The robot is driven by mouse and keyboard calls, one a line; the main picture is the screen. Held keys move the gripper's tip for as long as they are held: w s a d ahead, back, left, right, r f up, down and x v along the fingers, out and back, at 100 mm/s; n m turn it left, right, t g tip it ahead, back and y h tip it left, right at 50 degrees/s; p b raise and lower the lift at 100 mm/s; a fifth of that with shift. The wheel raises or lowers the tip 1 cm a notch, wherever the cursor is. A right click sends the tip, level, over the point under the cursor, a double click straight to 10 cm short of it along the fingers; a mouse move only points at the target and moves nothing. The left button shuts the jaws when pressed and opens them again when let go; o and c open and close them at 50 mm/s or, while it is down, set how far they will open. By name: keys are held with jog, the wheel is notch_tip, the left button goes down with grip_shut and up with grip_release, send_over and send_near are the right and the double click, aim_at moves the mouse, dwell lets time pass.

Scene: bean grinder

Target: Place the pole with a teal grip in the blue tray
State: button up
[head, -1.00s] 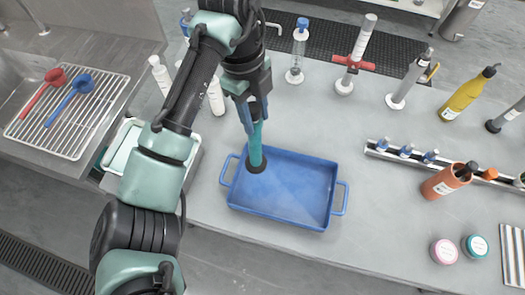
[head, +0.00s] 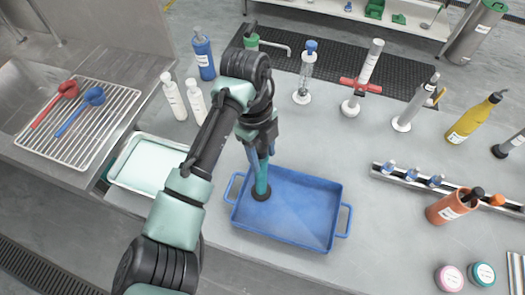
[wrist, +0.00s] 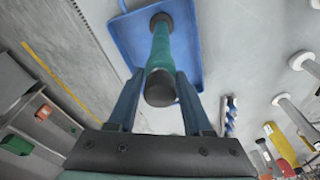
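The pole with a teal grip (head: 261,176) stands nearly upright over the left part of the blue tray (head: 310,213), its dark round end (head: 261,193) down at the tray floor. I cannot tell whether that end touches the floor. My gripper (head: 261,158) points down at the pole's upper part, with one finger on each side. In the wrist view, the fingers close in on the teal grip (wrist: 161,48), and the near dark cap (wrist: 160,88) lies between them. The blue tray (wrist: 125,35) is beyond it.
A white tray (head: 124,176) stands left of the blue tray. White bottles (head: 173,97) and a blue bottle (head: 203,55) stand behind. The blue tray's right part is empty.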

jog(key=shift+o, duration=1.2)
